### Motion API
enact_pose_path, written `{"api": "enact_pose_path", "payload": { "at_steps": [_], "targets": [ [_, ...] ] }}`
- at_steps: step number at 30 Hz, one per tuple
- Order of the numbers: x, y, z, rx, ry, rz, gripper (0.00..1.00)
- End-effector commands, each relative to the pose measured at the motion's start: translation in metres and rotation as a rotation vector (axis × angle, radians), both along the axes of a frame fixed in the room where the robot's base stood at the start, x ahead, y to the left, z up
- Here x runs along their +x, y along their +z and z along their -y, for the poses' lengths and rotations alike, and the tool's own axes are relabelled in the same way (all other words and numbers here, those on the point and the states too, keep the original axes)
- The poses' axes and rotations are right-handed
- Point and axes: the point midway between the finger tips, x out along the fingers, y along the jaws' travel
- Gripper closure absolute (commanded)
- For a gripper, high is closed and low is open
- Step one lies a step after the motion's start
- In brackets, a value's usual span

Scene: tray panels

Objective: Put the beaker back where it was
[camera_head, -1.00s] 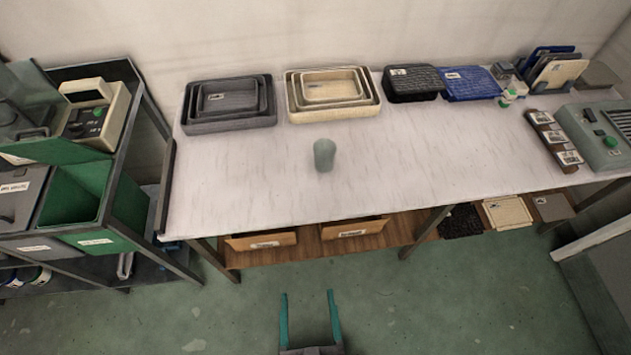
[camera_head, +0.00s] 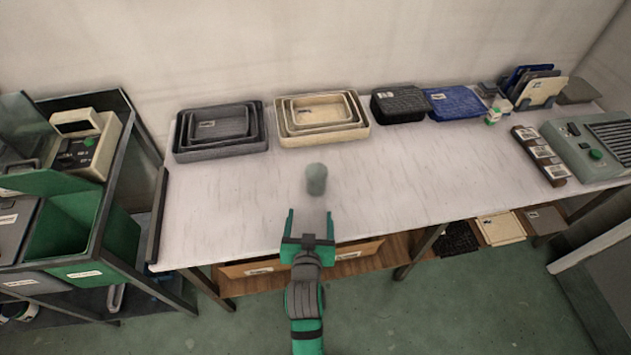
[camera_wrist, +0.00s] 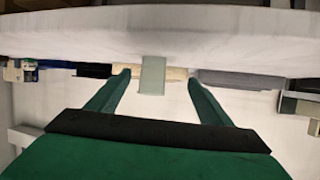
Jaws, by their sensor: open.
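The beaker (camera_head: 316,179) is a small grey-green cup. It stands upright on the white tabletop (camera_head: 420,165), in front of the tray stacks. My gripper (camera_head: 310,212) is open and empty, with its fingers pointing at the beaker from the table's front edge. The fingertips are a short way from the beaker and do not touch it. In the wrist view the beaker (camera_wrist: 153,75) shows beyond and between the two open fingers (camera_wrist: 158,75).
Nested dark grey trays (camera_head: 222,152) and cream trays (camera_head: 322,135) stand behind the beaker. A black tray (camera_head: 399,103) and a blue tray (camera_head: 455,103) lie further right. A green bin (camera_head: 75,230) is at left. The table around the beaker is mostly clear.

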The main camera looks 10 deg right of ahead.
Motion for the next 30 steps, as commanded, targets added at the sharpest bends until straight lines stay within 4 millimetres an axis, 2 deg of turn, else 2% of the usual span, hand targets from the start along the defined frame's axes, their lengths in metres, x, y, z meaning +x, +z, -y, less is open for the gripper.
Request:
{"api": "enact_pose_path", "payload": {
  "at_steps": [1,3,9,21,26,30],
  "targets": [
    [0.013,0.009,0.004,0.001,-0.012,0.003,0.27],
    [0.025,0.015,0.009,0.006,-0.025,-0.003,0.27],
    [0.043,0.024,0.016,0.011,-0.047,-0.015,0.27],
    [0.088,0.006,0.023,0.012,-0.042,-0.016,0.27],
    [0.096,0.003,0.025,0.012,-0.043,-0.016,0.27],
    [0.11,-0.002,0.03,0.011,-0.044,-0.016,0.27]
  ]
}}
